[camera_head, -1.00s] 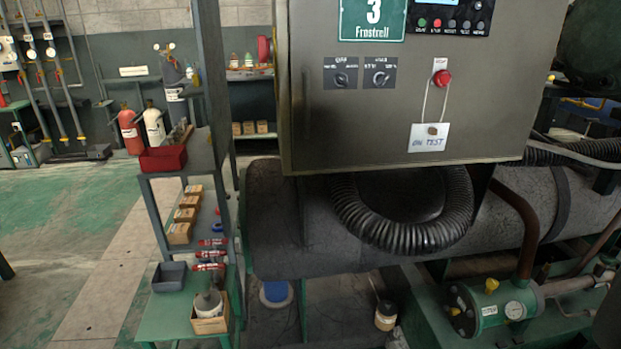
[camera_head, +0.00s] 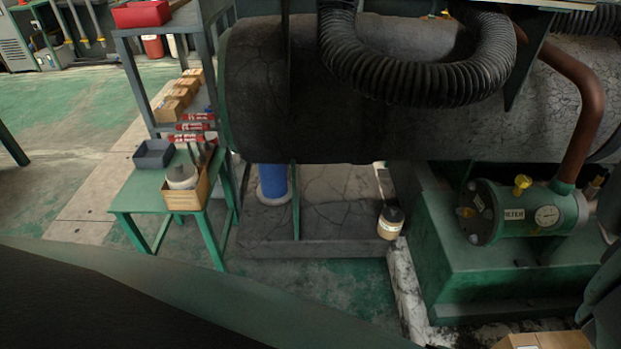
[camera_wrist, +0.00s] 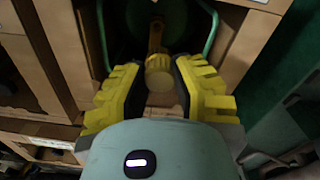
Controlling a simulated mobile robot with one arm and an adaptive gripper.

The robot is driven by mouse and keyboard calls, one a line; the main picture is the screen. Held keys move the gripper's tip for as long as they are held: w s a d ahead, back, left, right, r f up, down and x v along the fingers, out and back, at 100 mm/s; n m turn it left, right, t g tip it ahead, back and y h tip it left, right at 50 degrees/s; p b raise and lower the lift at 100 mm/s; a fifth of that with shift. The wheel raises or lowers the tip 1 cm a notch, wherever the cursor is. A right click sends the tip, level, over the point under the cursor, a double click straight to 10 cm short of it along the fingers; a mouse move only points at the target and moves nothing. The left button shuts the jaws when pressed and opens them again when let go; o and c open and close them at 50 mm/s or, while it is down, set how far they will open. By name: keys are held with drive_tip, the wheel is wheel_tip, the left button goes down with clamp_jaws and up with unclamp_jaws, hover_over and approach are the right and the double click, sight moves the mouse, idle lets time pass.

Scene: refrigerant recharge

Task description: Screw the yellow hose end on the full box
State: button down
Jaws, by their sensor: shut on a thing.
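In the wrist view, my gripper (camera_wrist: 158,88) has its two yellow-padded fingers on either side of a brass-yellow fitting (camera_wrist: 157,67), which looks like the yellow hose end. The fingers are shut on it. Beyond the fitting is a dark green rounded body with a curved green bar (camera_wrist: 208,28), framed by open cardboard boxes (camera_wrist: 62,40). I cannot tell which box is the full one, or whether the fitting touches a valve. In the head view my gripper does not show. A cardboard box edge (camera_head: 545,341) shows at the bottom right.
A green bench (camera_head: 140,195) with a grey bin (camera_head: 154,153) is at the left. Open floor (camera_head: 70,130) lies farther left.

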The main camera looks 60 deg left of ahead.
drive_tip(key=shift+d+f+b, duration=0.25)
drive_tip(key=shift+f+b, duration=0.1)
drive_tip(key=shift+f, duration=0.7)
wheel_tip(320, 180, down, 3)
drive_tip(key=b, duration=0.3)
drive_tip(key=shift+s+f, duration=0.15)
drive_tip(key=shift+f, duration=0.05)
wheel_tip(320, 180, down, 3)
drive_tip(key=b, duration=0.3)
drive_tip(key=shift+f, duration=0.1)
drive_tip(key=shift+r, duration=0.2)
drive_tip(key=shift+f+b, duration=1)
drive_tip(key=shift+f, duration=0.1)
idle(0.4)
